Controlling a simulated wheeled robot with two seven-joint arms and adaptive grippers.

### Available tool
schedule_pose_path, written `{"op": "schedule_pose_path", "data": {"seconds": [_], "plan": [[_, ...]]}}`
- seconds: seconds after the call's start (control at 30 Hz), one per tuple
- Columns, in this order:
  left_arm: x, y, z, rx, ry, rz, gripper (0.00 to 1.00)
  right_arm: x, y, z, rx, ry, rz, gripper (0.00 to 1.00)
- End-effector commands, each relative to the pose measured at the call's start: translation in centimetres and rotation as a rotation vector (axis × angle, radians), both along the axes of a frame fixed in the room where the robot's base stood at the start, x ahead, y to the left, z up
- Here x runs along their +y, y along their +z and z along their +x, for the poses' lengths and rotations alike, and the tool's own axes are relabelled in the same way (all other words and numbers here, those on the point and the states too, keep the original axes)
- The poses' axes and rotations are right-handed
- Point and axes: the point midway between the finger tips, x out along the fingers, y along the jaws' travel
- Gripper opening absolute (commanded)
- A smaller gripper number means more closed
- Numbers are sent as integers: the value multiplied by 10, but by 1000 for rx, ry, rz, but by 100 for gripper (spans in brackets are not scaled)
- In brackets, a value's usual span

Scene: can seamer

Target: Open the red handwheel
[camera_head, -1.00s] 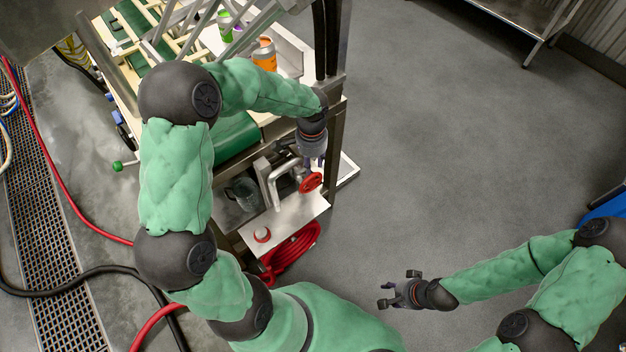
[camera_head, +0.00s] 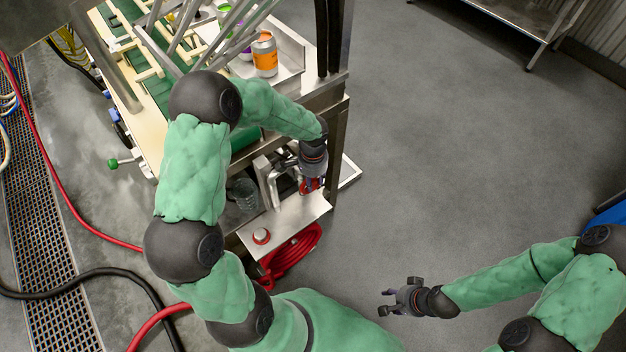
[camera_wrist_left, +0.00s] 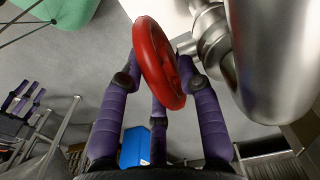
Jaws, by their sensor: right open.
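The red handwheel (camera_wrist_left: 158,65) sits on the valve of the metal pipework. In the left wrist view it lies between the purple fingers of my left gripper (camera_wrist_left: 160,72), one finger on each side. The fingers are spread, and the wheel hides part of their tips, so contact is not clear. In the head view my left gripper (camera_head: 312,184) reaches down from above and covers most of the handwheel (camera_head: 303,188). My right gripper (camera_head: 388,302) is open and empty over bare floor, far from the wheel.
A thick shiny pipe (camera_wrist_left: 272,60) stands close to the right of the wheel. An orange can (camera_head: 265,55) stands on the machine above. The grey floor to the right is clear.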

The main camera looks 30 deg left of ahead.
Motion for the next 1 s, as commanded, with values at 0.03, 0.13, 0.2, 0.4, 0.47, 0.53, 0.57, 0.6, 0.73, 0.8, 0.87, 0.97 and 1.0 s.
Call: {"op": "schedule_pose_path", "data": {"seconds": [0.03, 0.13, 0.2, 0.4, 0.47, 0.53, 0.57, 0.6, 0.73, 0.8, 0.87, 0.97, 1.0], "plan": [[0, 0, 0, 0, 0, 0, 34, 0, 0, 0, 0, 0, 0, 41], [0, 0, 0, 0, 0, 0, 11, 0, 0, 0, 0, 0, 0, 41], [0, 0, 0, 0, 0, 0, 0, 0, 0, 0, 0, 0, 0, 41], [0, 0, 0, -3, 0, -1, 0, 0, 0, 0, 0, 0, 0, 41], [0, 0, 0, -8, 0, -3, 0, 0, 0, 0, 0, 0, 0, 41], [0, 0, -1, -22, 0, -9, 0, 0, -1, 0, 0, 0, 0, 41], [1, 0, -1, -30, 0, -12, 0, 0, -1, 0, 0, 0, 0, 41], [1, 0, -2, -42, 1, -17, 0, 0, -1, 0, 0, 0, 0, 41], [2, 0, -4, -96, 3, -41, 0, 0, -2, 0, 0, 0, 0, 41], [2, 0, -5, -132, 3, -56, 0, 0, -2, 0, 0, 0, 0, 41], [3, 0, -5, -164, 4, -68, 0, 0, -1, 0, 0, 0, 0, 41], [3, 1, -7, -217, 4, -91, 0, 0, 5, 0, 0, 0, 0, 41], [3, 1, -7, -238, 3, -100, 0, 0, 8, 0, 0, 0, 0, 41]]}}
